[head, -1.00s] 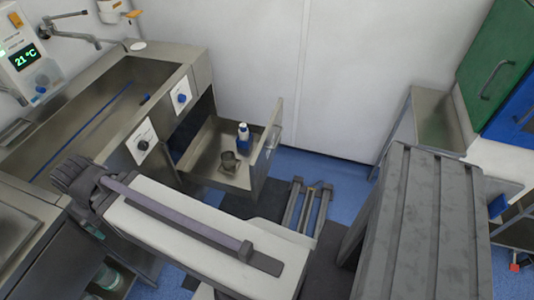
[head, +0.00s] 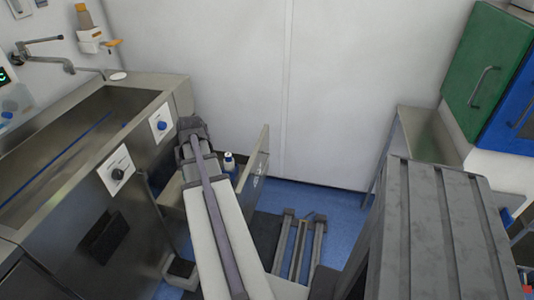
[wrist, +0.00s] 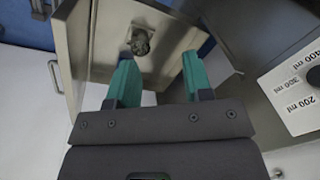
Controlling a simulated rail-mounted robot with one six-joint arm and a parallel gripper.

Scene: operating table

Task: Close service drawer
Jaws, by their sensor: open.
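The service drawer is a metal drawer pulled out of the steel sink unit. In the head view its front panel (head: 253,168) stands clear of the unit, and my arm hides much of the inside. A white and blue bottle (head: 229,161) shows in it. In the wrist view the drawer's front panel (wrist: 72,40) is at the left, with a bar handle (wrist: 55,77) on its outer side. A grey cup (wrist: 141,42) is inside the drawer. My gripper (wrist: 160,68) is open and empty, its teal fingers seen over the drawer's interior. I cannot tell whether they touch it.
The steel sink unit (head: 62,215) with dials stands at the left. A white label with ml marks (wrist: 292,85) is at the right of the wrist view. A grey ridged surface (head: 440,220) is at the right. Blue floor (head: 345,210) lies between.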

